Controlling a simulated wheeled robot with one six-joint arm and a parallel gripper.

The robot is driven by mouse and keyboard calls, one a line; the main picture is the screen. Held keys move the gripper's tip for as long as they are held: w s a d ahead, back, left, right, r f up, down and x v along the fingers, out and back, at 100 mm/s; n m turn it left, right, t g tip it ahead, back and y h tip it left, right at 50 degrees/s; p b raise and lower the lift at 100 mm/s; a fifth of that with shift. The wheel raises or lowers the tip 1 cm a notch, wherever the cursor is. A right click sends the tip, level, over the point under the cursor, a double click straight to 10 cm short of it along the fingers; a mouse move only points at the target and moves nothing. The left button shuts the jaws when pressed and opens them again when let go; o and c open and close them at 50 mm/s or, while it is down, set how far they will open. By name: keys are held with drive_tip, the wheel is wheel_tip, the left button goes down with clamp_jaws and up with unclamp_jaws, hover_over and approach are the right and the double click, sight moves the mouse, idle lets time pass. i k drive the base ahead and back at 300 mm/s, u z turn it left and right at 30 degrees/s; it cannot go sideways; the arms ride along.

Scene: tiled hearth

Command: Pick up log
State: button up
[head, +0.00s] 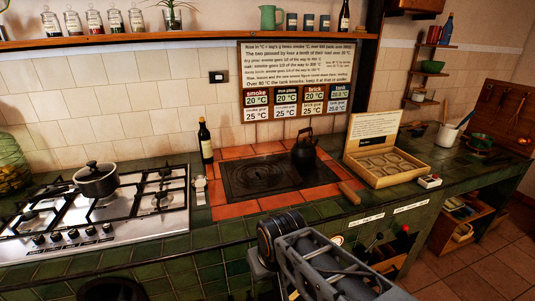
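A short brown wooden piece (349,192), which looks like the log, lies at the right front corner of the orange-tiled hearth (236,202). It lies slanted, close to the black stove plate (265,175). Part of my arm shows at the bottom centre, in front of the counter and below the wooden piece. No gripper fingers can be made out, so I cannot tell where they are or whether they hold anything.
A black kettle (304,150) stands on the plate's back right. A dark bottle (206,142) stands behind left. An open wooden box (382,168) and a small white device (429,181) sit to the right. A gas hob (150,220) with a pot (96,180) is left.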

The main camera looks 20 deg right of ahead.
sight(353, 198)
drive_tip(key=z, duration=1.4)
